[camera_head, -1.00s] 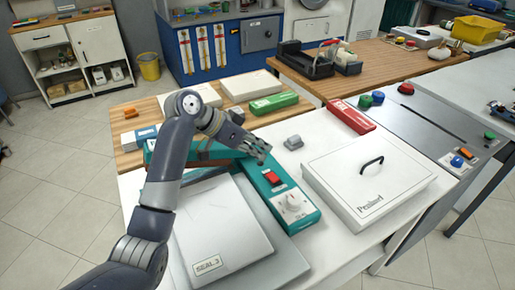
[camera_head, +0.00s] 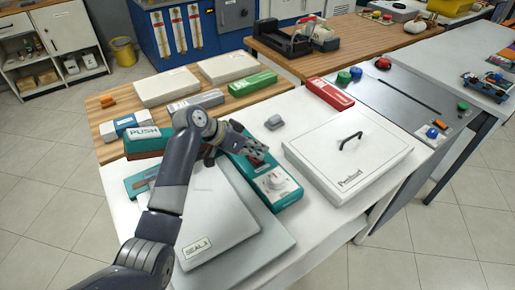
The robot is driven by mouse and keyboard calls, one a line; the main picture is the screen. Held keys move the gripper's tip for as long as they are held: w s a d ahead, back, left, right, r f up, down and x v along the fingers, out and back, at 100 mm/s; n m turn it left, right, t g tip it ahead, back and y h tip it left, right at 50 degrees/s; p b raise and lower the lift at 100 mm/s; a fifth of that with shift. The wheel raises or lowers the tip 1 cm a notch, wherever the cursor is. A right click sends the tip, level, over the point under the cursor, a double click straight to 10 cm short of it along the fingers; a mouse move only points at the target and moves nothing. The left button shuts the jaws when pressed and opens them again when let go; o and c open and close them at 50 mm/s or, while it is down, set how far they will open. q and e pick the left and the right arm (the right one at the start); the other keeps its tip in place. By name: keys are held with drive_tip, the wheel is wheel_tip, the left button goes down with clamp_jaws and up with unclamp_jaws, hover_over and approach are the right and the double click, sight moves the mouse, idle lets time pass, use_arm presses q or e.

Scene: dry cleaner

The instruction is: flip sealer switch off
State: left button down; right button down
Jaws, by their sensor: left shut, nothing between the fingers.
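The sealer is a long teal unit with a grey plate (camera_head: 222,215) marked SEAL 3 in front of it. Its teal control end (camera_head: 290,196) carries a white dial (camera_head: 274,182) and a red switch (camera_head: 257,162) just behind the dial. My left gripper (camera_head: 257,154) is shut and empty, with its fingertips right at the switch and partly hiding it. I cannot tell whether the fingers touch it or which way the rocker is tipped. My right gripper is not in view.
A white lidded box (camera_head: 347,158) with a black handle stands to the right. A small grey object (camera_head: 274,122) lies behind the sealer, and a red box (camera_head: 329,94) lies farther back. A green box (camera_head: 252,84) and pale flat boxes (camera_head: 166,87) lie on the wooden surface.

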use_arm(q)
drive_tip(key=shift+s+d+f+t+y, duration=0.15)
drive_tip(key=shift+f+t+y, duration=0.15)
drive_tip(key=shift+f+t, duration=0.15)
drive_tip(key=shift+w+a+r, duration=0.25)
drive_tip(key=shift+w+a, duration=0.2)
drive_tip(key=shift+w, duration=0.2)
drive_tip(key=shift+d+r+p, duration=0.1)
drive_tip(key=shift+r+p, duration=0.3)
drive_tip(key=shift+p, duration=0.2)
drive_tip(key=r+p, duration=0.1)
drive_tip(key=r, duration=0.1)
drive_tip(key=r+p, duration=0.1)
drive_tip(key=p, duration=0.1)
drive_tip(key=shift+s+r, duration=0.4)
drive_tip(key=s+b+v, duration=0.1)
drive_tip(key=v, duration=0.8)
drive_tip(key=shift+s+d, duration=0.3)
drive_tip(key=shift+s, duration=0.05)
drive_tip(key=shift+f, duration=0.1)
